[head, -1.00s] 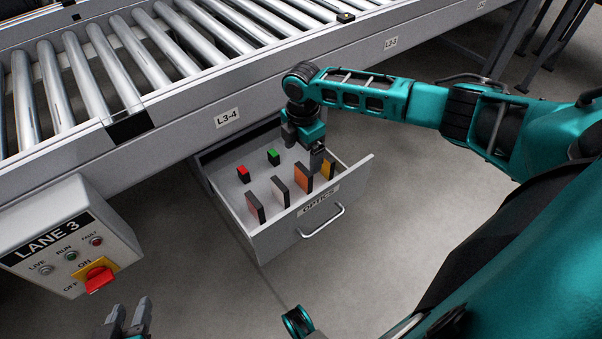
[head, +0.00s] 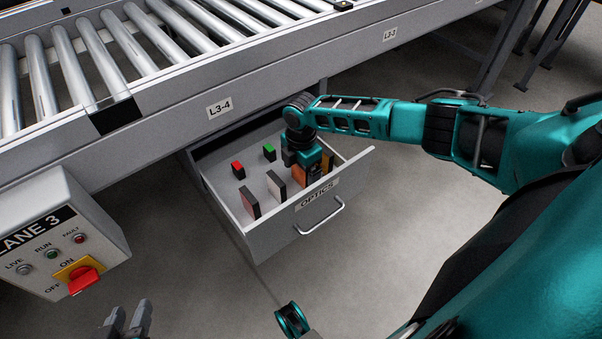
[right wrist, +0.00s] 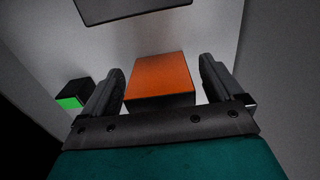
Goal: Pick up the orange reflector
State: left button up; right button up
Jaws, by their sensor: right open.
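The orange reflector (head: 299,174) stands in the open drawer (head: 262,238) labelled OPTICS, partly hidden by my right gripper (head: 300,165) in the head view. In the right wrist view the orange reflector (right wrist: 160,77) lies between the two fingers of my right gripper (right wrist: 160,85), with a gap on each side. The right gripper is open and down inside the drawer. My left gripper (head: 127,320) is at the bottom edge of the head view, away from the drawer, its fingers apart and empty.
The drawer also holds a red block (head: 238,170), a green block (head: 269,152), a pinkish-red reflector (head: 249,203), a white one (head: 276,187) and an amber one (head: 327,162). The roller conveyor (head: 200,60) overhangs behind. A LANE 3 switch box (head: 62,235) stands left.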

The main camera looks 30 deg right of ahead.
jog(key=c, duration=1.1)
jog(key=shift+r, duration=0.1)
